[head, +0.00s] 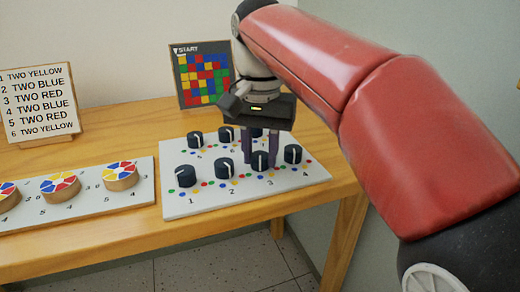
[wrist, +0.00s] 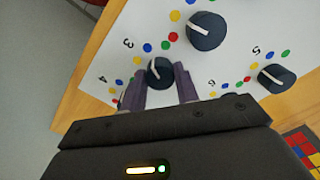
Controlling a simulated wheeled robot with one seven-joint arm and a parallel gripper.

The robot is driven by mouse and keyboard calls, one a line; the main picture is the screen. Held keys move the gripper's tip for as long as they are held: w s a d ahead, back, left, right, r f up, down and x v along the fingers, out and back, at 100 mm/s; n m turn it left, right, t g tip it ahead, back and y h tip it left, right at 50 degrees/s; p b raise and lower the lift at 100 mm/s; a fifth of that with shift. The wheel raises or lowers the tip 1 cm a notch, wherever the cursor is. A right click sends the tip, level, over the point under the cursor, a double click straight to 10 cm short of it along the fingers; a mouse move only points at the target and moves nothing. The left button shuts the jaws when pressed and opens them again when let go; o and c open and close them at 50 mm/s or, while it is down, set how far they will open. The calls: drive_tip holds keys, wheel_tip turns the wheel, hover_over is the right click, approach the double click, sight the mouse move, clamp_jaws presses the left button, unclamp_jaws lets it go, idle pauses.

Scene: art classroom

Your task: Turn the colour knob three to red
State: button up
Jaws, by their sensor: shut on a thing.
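Colour knob three (head: 260,161) is a round black knob with a white pointer line, on the front row of the white panel (head: 195,206). In the wrist view knob three (wrist: 158,72) sits between the two purple-grey fingertips. My gripper (head: 259,160) reaches down from above and is shut on the knob; it also shows in the wrist view (wrist: 160,84). The printed 3 (wrist: 128,43) is beside the knob. The pointer runs towards the arc of coloured dots, but I cannot tell which dot it meets. The fingers partly hide the knob's sides and some dots.
Knob two (head: 224,168) and knob four (head: 292,154) stand close on either side. More knobs (head: 195,140) stand behind. A colour-disc board (head: 143,168) is at left, with a list card (head: 38,100) and a coloured grid board (head: 203,75) behind.

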drive_tip(key=shift+r+n+p, duration=0.1)
drive_tip(key=shift+n+p, duration=0.2)
drive_tip(key=shift+p, duration=0.05)
drive_tip(key=n+p, duration=0.2)
drive_tip(key=shift+r+n, duration=0.15)
drive_tip(key=shift+n, duration=0.25)
drive_tip(key=n+p, duration=0.2)
drive_tip(key=n, duration=0.2)
drive_tip(key=shift+p, duration=0.35)
drive_tip(key=n+p, duration=0.1)
drive_tip(key=n, duration=0.4)
drive_tip(key=shift+p, duration=0.35)
drive_tip(key=shift+f+n, duration=0.2)
drive_tip(key=shift+n, duration=1.5)
drive_tip(key=o, duration=1)
drive_tip(key=shift+c, duration=0.2)
